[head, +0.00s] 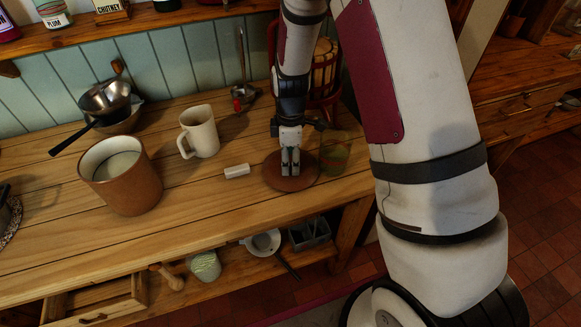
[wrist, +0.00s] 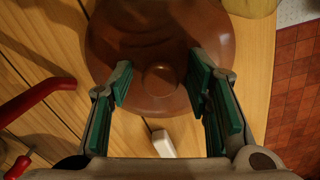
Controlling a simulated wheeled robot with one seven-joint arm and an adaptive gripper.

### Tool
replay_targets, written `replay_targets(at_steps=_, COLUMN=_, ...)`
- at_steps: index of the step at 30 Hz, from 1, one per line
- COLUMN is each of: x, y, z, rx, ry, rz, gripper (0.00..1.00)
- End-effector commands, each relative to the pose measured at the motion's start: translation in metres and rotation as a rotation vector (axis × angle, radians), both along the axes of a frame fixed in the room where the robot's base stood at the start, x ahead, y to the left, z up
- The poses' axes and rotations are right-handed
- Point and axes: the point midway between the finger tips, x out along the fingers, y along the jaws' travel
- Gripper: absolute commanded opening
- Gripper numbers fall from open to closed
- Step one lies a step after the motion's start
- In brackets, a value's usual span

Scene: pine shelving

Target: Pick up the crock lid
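The crock lid (head: 271,177) is a round reddish-brown disc lying flat on the wooden counter, near its front edge. In the wrist view the lid (wrist: 112,45) fills the upper middle, with a round knob (wrist: 160,80) at its centre. My gripper (head: 290,171) points down over the lid. In the wrist view my gripper (wrist: 160,82) is open, one green-padded finger on each side of the knob, with gaps between pads and knob. The brown crock (head: 122,185) stands uncovered at the left, pale inside.
A small white block (head: 237,171) lies just left of the lid. A greenish glass (head: 336,155) stands close on its right. A cream jug (head: 199,132), metal bowls (head: 106,97) and a red-framed object (head: 326,68) stand farther back. The counter's front edge is near.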

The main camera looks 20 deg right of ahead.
Motion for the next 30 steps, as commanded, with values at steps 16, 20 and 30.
replay_targets(at_steps=16, x=0.0, y=0.0, z=0.0, rx=0.0, ry=0.0, rz=0.0, gripper=0.0)
replay_targets(at_steps=20, x=0.0, y=0.0, z=0.002, rx=0.0, ry=0.0, rz=0.0, gripper=0.0)
replay_targets(at_steps=30, x=-0.001, y=0.004, z=0.011, rx=0.0, ry=0.0, rz=0.0, gripper=0.0)
